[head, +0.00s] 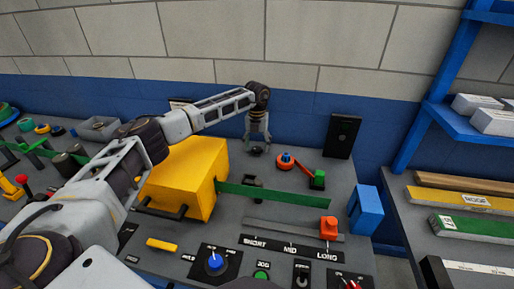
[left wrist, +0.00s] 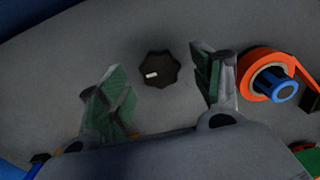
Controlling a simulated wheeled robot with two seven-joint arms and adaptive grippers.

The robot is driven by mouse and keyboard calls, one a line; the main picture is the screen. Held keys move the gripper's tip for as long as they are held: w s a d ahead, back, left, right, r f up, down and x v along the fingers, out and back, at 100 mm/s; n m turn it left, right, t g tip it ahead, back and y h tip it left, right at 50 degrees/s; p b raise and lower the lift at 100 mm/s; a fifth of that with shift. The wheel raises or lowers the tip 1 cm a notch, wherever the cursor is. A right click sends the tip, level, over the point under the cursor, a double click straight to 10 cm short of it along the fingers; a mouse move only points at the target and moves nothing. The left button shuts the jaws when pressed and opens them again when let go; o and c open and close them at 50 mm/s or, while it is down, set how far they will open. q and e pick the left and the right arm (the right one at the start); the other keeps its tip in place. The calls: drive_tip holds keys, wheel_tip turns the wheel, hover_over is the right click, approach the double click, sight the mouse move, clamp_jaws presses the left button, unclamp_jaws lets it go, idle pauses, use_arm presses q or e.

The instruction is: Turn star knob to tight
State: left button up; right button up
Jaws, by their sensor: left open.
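The star knob (left wrist: 158,70) is a small black lobed knob with a white mark on its left part. It sits on the grey panel surface and lies between the spread fingers in the left wrist view. In the head view it is a dark spot (head: 256,151) below my left gripper (head: 257,142), partly hidden by the fingers. My left gripper is open, one green-padded finger on each side of the knob, with a visible gap on both sides. I cannot tell how far above the surface the fingertips are. No "tight" label is readable. My right gripper does not show.
A yellow box (head: 185,178) with a green bar (head: 255,194) stands nearer. A black upright plate (head: 342,136) stands right.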

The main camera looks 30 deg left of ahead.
use_arm(q)
drive_tip(key=shift+f, duration=0.7)
drive_tip(key=c, duration=1)
drive_tip(key=shift+c, duration=0.2)
